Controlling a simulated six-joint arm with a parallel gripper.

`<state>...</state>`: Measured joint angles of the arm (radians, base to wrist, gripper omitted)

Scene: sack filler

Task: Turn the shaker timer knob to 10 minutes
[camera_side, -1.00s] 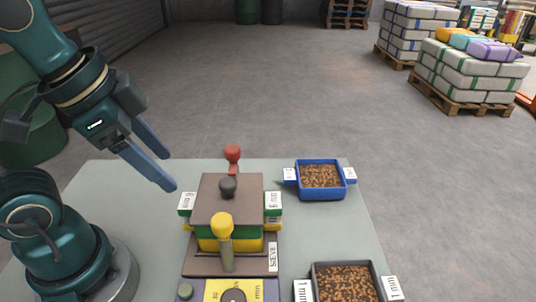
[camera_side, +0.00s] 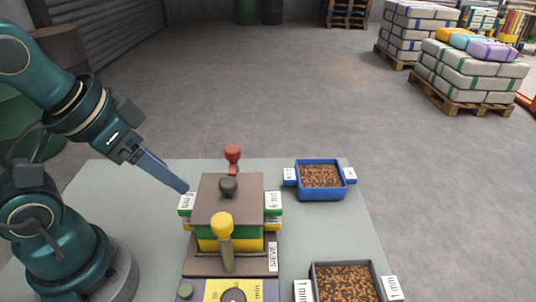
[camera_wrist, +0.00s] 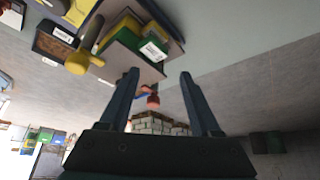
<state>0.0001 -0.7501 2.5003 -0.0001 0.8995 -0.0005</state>
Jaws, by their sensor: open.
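The shaker timer knob (camera_side: 234,295) sits on a yellow dial plate (camera_side: 256,291) marked "min", at the bottom edge of the side view. The picture edge cuts it off, so its setting cannot be read. The sieve shaker (camera_side: 229,203) stands behind it, with green and yellow frames, a brown lid with a dark knob, and a yellow-handled clamp (camera_side: 221,225). My gripper (camera_side: 186,189) is beside the shaker's upper left, its fingers pointing down and right. In the wrist view my gripper (camera_wrist: 160,75) is open with nothing held between its fingers.
A red-knobbed handle (camera_side: 233,154) stands behind the shaker. A blue tray (camera_side: 321,196) and a dark tray (camera_side: 345,266), both with brown pellets, are to the right. The table's (camera_side: 130,190) left part is clear.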

